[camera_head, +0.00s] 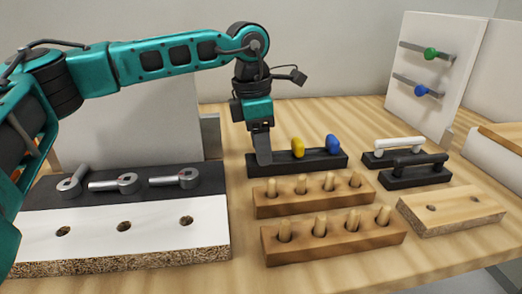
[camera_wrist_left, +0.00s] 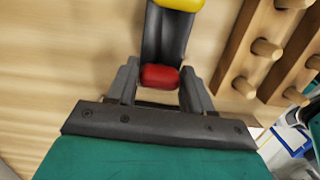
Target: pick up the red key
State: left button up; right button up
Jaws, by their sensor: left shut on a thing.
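The red key (camera_wrist_left: 160,77) shows in the left wrist view between the two fingers of my left gripper, at the near end of the black holder. My left gripper (camera_head: 262,153) is shut on it, pointing down at the left end of the black holder (camera_head: 315,163). In the head view the fingers hide the red key. I cannot tell whether the key is still seated or slightly raised. A yellow key (camera_head: 298,146) and a blue key (camera_head: 333,143) stand in the same holder to the right. My right gripper is not in view.
Two wooden blocks with upright pegs (camera_head: 312,194) lie in front of the holder. A white and a black handle (camera_head: 415,171) stand to the right, near a drilled wooden board (camera_head: 450,210). A white-topped board with metal fittings (camera_head: 120,225) is at the left.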

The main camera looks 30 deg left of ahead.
pick_arm(q)
jog(key=shift+r, duration=0.1)
jog(key=shift+c, duration=0.4)
jog(key=shift+r, duration=0.2)
notch_tip(320, 180, up, 19)
jog(key=p, duration=0.4)
jog(key=shift+r, duration=0.2)
